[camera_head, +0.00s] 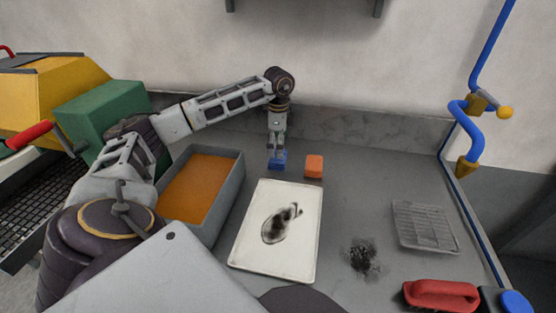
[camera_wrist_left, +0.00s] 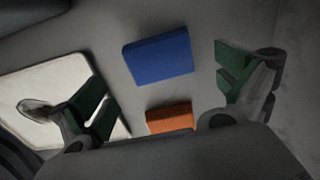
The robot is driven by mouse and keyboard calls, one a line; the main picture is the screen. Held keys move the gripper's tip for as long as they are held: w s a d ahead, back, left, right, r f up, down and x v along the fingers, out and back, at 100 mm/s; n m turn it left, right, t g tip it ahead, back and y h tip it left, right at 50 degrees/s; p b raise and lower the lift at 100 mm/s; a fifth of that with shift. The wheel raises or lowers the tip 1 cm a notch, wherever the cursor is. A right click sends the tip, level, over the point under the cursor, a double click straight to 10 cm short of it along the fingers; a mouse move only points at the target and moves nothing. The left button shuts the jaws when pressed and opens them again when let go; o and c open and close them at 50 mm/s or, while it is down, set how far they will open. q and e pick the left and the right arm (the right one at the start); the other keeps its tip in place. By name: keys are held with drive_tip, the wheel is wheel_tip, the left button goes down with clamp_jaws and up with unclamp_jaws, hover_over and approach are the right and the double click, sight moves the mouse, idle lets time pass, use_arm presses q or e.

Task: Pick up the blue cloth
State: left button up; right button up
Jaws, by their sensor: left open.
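The blue cloth (camera_head: 278,160) lies on the grey counter beyond the far edge of the white tray, as a small folded block. My left gripper (camera_head: 277,150) is directly above it, pointing down, and partly covers it in the head view. In the left wrist view the blue cloth (camera_wrist_left: 158,56) lies between the two green-tipped fingers, toward the top of the picture. The left gripper (camera_wrist_left: 165,90) is open with nothing between its fingers; I cannot tell its exact height above the cloth. My right gripper is not in view.
An orange block (camera_head: 314,166) sits close to the right of the cloth. A white tray (camera_head: 252,252) with a dark smear lies in front. An orange-filled grey bin (camera_head: 238,186) stands left. A wire rack (camera_head: 424,226) and red-handled brush (camera_head: 440,295) lie right.

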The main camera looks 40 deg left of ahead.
sight(274, 163)
use_arm(q)
drive_tip(key=shift+f, duration=0.55)
drive_tip(key=shift+a+f, duration=0.1)
drive_tip(key=shift+f, duration=1.95)
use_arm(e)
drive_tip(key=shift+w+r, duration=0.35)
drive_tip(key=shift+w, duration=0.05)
use_arm(q)
drive_tip(key=c, duration=0.7)
drive_tip(key=shift+c, duration=0.9)
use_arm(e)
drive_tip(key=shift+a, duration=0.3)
use_arm(q)
drive_tip(key=shift+r, duration=0.1)
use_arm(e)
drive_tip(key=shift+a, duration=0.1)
